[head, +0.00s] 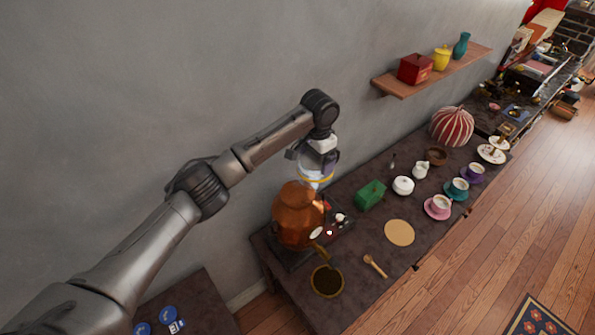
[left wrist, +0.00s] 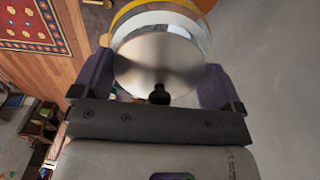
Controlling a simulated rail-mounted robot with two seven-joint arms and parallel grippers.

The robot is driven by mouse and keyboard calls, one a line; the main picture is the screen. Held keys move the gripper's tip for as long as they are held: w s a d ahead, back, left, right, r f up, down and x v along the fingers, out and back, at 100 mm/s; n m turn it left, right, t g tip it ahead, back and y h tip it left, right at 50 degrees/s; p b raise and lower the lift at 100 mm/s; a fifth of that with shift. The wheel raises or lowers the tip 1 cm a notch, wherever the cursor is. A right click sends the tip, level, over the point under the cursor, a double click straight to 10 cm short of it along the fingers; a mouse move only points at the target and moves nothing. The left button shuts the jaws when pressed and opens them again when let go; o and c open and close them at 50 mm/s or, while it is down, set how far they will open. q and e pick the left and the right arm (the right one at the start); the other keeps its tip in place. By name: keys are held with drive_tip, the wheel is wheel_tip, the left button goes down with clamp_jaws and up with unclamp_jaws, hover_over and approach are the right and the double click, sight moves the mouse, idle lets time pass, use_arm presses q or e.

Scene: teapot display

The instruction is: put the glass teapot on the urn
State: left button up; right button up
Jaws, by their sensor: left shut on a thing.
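The urn (head: 296,222) is a large copper vessel with a spout, standing on a dark tray at the near left end of the counter. The glass teapot (head: 314,178) is clear with a yellow band and is held at the urn's top, slightly to its right in the head view. I cannot tell whether it touches the urn. My left gripper (head: 318,157) is shut on the teapot from above. In the left wrist view, a round pale top of the teapot (left wrist: 158,62) sits between the two fingers. The right gripper is not in view.
A green box (head: 370,195), a white pot (head: 403,186) and several cups stand right of the urn. A round tan mat (head: 399,232) and a wooden spoon (head: 375,266) lie in front. A wall shelf (head: 435,72) holds canisters. The grey wall is close behind my arm.

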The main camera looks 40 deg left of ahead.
sight(298, 170)
use_arm(q)
drive_tip(key=a+f, duration=0.1)
drive_tip(key=s+a+f, duration=0.1)
drive_tip(key=a, duration=0.1)
drive_tip(key=s+a+p, duration=0.1)
drive_tip(key=shift+s+a+f, duration=0.15)
drive_tip(key=shift+a+f, duration=0.05)
drive_tip(key=shift+f, duration=0.2)
drive_tip(key=shift+f+p, duration=0.5)
drive_tip(key=shift+f, duration=1.6)
drive_tip(key=o, duration=1.4)
drive_tip(key=shift+c, duration=0.2)
drive_tip(key=shift+a, duration=0.1)
wheel_tip(298, 170, up, 12)
drive_tip(key=shift+b, duration=0.9)
